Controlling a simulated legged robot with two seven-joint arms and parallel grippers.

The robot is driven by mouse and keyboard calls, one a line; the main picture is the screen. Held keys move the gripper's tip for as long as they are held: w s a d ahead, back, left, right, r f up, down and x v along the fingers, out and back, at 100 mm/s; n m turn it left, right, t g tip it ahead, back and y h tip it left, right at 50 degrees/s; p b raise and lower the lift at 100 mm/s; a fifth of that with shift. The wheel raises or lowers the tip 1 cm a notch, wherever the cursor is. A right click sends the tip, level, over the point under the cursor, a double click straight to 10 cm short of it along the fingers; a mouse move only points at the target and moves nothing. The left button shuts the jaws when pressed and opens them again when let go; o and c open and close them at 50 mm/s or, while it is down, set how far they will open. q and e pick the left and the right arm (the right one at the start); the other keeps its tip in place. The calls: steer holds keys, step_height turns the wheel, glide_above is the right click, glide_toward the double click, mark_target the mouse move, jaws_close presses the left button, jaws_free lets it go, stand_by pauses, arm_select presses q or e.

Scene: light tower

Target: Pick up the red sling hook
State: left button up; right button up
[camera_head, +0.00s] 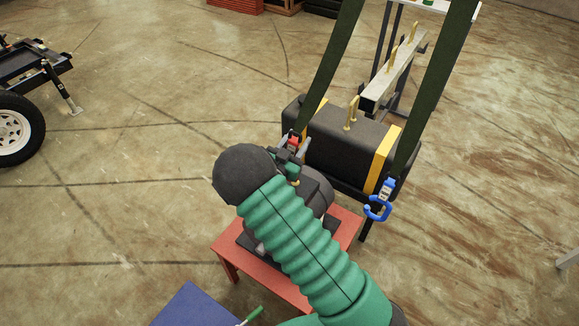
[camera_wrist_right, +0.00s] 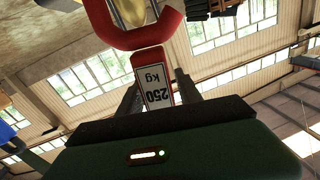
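The red sling hook (camera_head: 294,140) hangs at the lower end of the left green strap, beside the black box. In the right wrist view its red curved hook (camera_wrist_right: 135,38) and the white "250 kg" label (camera_wrist_right: 157,92) are close to the camera. My right gripper (camera_head: 296,149) is at the hook. In the wrist view its two fingers (camera_wrist_right: 158,84) stand on either side of the labelled part and look open, with a narrow gap at the right finger. My green arm covers part of the view below. My left gripper is out of view.
A blue hook (camera_head: 378,207) hangs on the right green strap (camera_head: 434,90). The black box (camera_head: 345,145) with yellow bands stands behind my gripper. A red table (camera_head: 342,228) is under my arm, a blue surface (camera_head: 195,308) nearer.

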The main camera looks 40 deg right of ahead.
steer(key=shift+d+f, duration=0.15)
steer(key=shift+d, duration=0.15)
steer(key=c, duration=0.5)
steer(key=shift+c, duration=1.1)
steer(key=shift+w+a+r, duration=0.1)
steer(key=shift+a+r, duration=0.15)
steer(key=shift+a, duration=0.1)
jaws_close()
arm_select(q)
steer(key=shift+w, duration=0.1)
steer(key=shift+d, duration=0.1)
arm_select(e)
steer(key=shift+d, duration=0.1)
